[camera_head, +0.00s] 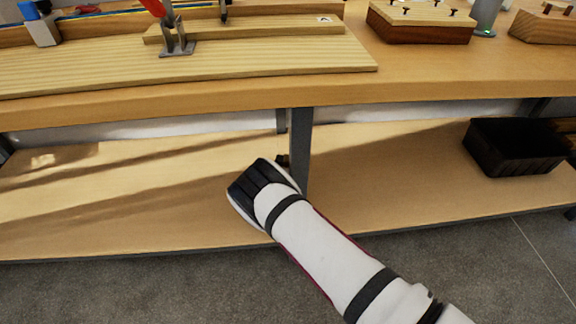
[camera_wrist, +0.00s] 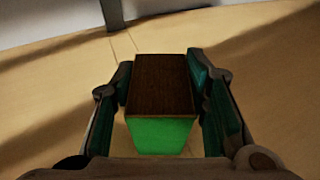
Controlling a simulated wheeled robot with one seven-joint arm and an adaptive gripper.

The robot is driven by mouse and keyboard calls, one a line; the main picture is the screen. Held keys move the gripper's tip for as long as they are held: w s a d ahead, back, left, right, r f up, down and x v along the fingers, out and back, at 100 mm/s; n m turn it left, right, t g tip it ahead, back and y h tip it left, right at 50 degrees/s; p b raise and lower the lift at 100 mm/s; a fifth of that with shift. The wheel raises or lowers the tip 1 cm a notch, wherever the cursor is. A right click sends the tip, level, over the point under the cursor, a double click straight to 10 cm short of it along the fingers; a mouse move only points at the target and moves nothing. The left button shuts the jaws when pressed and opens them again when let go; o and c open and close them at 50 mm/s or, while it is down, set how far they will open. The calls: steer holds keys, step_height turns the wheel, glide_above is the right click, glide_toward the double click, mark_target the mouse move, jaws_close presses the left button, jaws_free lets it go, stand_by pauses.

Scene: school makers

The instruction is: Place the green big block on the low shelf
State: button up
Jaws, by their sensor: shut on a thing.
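The green big block (camera_wrist: 162,135) shows in the wrist view with a bright green near face and a dark brown top face. My gripper (camera_wrist: 162,88) is shut on it, with one finger against each side. The low shelf (camera_head: 130,195) is a light wooden board under the workbench, and its surface lies around and beyond the block in the wrist view. In the head view my arm reaches over the shelf's front edge, left of a grey post, and my wrist hides the block. I cannot tell whether the block touches the shelf.
A grey post (camera_head: 300,150) stands close beside my wrist. A black bin (camera_head: 515,147) sits on the shelf at the right. The workbench top (camera_head: 440,75) overhangs the shelf and holds wood boards and tools. The shelf's left part is clear.

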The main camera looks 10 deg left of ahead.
steer(key=shift+r, duration=0.1)
steer(key=o, duration=1.4)
steer(key=p+v, duration=0.5)
steer(key=v, duration=0.7)
steer(key=shift+p, duration=0.35)
